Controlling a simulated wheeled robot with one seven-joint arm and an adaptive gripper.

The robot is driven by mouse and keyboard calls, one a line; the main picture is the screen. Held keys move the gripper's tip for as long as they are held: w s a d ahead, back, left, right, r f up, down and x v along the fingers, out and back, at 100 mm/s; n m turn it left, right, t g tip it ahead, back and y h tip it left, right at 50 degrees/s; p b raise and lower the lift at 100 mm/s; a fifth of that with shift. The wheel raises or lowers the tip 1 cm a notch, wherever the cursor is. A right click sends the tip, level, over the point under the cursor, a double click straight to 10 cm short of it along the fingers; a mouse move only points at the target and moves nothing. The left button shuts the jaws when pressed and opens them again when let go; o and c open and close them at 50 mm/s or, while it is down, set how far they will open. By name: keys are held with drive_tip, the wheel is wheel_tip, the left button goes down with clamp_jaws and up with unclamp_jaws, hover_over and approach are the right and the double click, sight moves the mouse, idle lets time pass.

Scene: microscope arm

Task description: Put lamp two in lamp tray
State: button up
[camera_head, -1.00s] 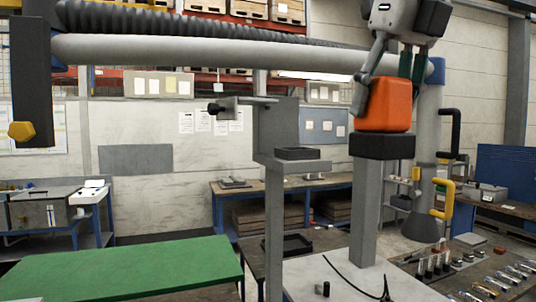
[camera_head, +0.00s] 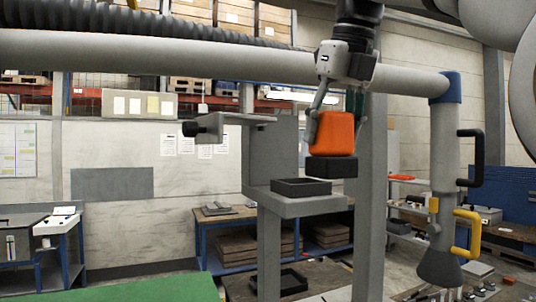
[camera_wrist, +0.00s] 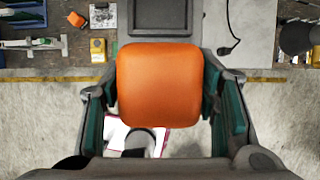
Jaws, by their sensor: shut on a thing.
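My gripper (camera_head: 334,122) is shut on an orange block-shaped lamp (camera_head: 328,136) with a black base (camera_head: 331,167), which I take for lamp two. The lamp hangs upright in the air. In the wrist view the orange top (camera_wrist: 158,85) lies between the green finger pads. A shallow black tray (camera_head: 301,195) sits on the shelf of a grey stand, just left of and below the lamp; the wrist view also shows a dark tray (camera_wrist: 160,32) beyond it. Another black tray (camera_head: 293,289) lies lower down. No label shows which is the lamp tray.
A grey upright column (camera_head: 371,200) stands close behind the lamp. The stand's clamp arm (camera_head: 235,120) juts out left above the tray.

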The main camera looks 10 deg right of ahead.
drive_tip(key=w+a, duration=0.2)
drive_tip(key=w, duration=0.8)
drive_tip(key=shift+a+f, duration=0.1)
drive_tip(key=shift+f, duration=0.05)
drive_tip(key=shift+f, duration=0.1)
drive_tip(key=shift+f, duration=1.5)
drive_tip(key=shift+f, duration=0.15)
drive_tip(key=o, duration=1.5)
